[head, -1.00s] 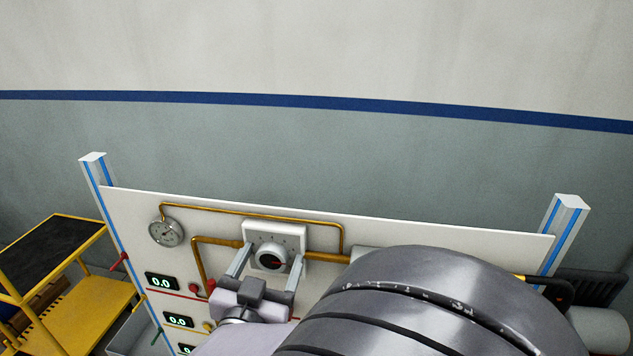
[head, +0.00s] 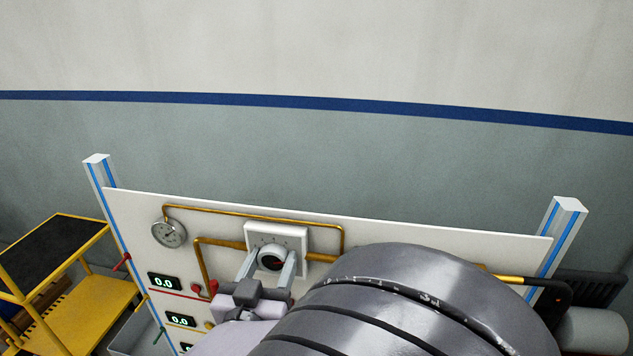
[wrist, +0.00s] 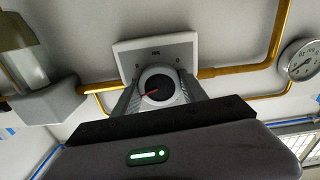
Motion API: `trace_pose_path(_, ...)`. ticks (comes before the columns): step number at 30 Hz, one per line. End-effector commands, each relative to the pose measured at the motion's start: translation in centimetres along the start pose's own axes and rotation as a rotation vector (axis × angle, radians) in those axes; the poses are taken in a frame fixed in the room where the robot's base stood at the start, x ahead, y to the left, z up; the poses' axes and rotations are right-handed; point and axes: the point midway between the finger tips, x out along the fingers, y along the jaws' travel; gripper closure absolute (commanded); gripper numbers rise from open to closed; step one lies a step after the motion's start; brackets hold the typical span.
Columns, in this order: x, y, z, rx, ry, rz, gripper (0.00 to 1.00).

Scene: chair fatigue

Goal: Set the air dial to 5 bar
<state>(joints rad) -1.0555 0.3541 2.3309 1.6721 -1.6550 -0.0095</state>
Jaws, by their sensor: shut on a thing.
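The air dial (head: 270,260) is a round knob with a dark face and a red pointer, on a white square plate (head: 290,235) with small marks. It also shows in the wrist view (wrist: 157,88), its red pointer slanting across the dark face. My gripper (head: 271,264) has one finger on each side of the knob and is shut on it. In the wrist view the fingers (wrist: 160,92) flank the knob.
Brass pipes (head: 250,211) run across the white panel (head: 420,227) around the dial. Digital displays (head: 164,282) reading 0.0 and a red knob (head: 196,289) are at lower left. A yellow cart (head: 75,300) stands left of the panel. My arm covers the panel's lower right.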

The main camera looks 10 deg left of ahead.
Motion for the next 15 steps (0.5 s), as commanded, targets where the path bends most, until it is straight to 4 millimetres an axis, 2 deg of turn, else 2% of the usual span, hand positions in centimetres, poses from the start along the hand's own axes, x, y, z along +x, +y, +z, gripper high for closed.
trace_pose_path(15,0.02,-0.01,-0.24,-0.451,0.0,0.001,0.91)
